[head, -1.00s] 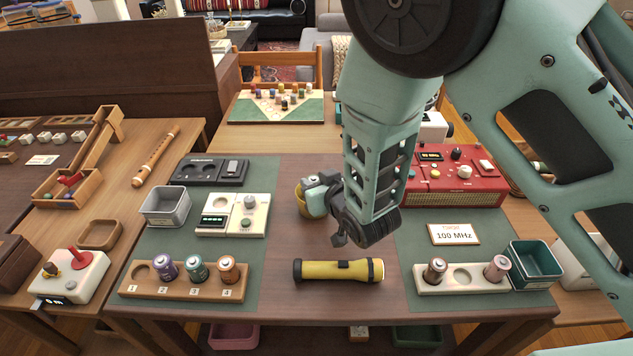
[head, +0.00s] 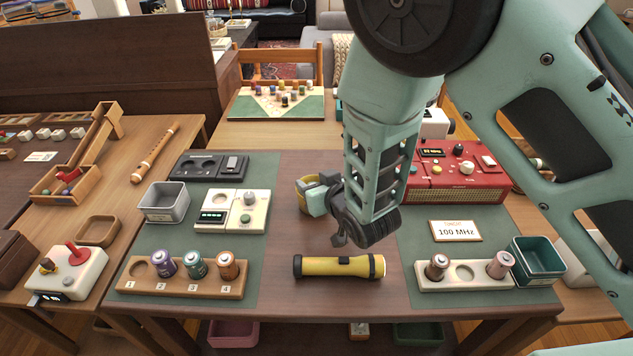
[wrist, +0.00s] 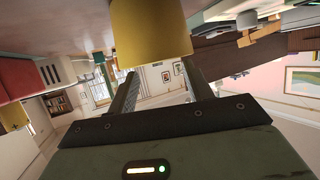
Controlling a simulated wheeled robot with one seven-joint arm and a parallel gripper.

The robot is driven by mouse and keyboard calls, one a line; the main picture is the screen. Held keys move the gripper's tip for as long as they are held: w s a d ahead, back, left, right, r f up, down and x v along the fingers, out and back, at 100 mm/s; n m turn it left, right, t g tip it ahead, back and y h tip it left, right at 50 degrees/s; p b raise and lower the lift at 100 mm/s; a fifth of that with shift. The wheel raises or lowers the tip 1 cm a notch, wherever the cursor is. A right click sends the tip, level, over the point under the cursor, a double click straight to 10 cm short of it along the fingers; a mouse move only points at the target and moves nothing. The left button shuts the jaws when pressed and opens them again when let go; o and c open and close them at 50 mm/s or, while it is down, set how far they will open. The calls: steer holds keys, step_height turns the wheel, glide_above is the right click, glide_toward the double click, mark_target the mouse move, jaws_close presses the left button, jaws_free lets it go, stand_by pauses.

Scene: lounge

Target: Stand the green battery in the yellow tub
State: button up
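A teal-green battery (head: 196,265), the only greenish one I see, stands in slot 3 of the wooden rack (head: 131,287) at the front left. The yellow tub (head: 301,197) is at the middle of the table, partly hidden by my gripper (head: 315,199). In the wrist view the tub (wrist: 150,28) is large and close at the top. My gripper's two fingers (wrist: 160,85) are apart and run up to the tub, which hides their tips. I cannot tell whether they grip it or only stand beside it.
A yellow flashlight (head: 339,266) lies in front of my gripper. A grey bin (head: 163,211) and a cream device (head: 232,226) stand left. A red radio (head: 458,190), a white battery holder (head: 425,284) and a green bin (head: 538,270) are right. Bare table lies around the flashlight.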

steer(key=shift+r+p, duration=0.85)
steer(key=s+d+r+n+g+h, duration=0.1)
steer(key=s+d+r+g, duration=0.3)
steer(key=s, duration=0.6)
steer(key=s+d+r+g+h, duration=0.2)
steer(key=s+d+r+g, duration=0.2)
steer(key=s, duration=0.6)
steer(key=s+d+r+n+g+h, duration=0.1)
steer(key=s+d+r+g, duration=0.3)
steer(key=s, duration=0.6)
steer(key=shift+d+r+n+h, duration=0.3)
steer(key=shift+d+r+h, duration=0.25)
steer(key=shift+r, duration=0.3)
step_height(320, 180, up, 3)
steer(key=shift+a+f+p, duration=0.1)
steer(key=shift+f+p, duration=0.1)
steer(key=shift+p, duration=1.05)
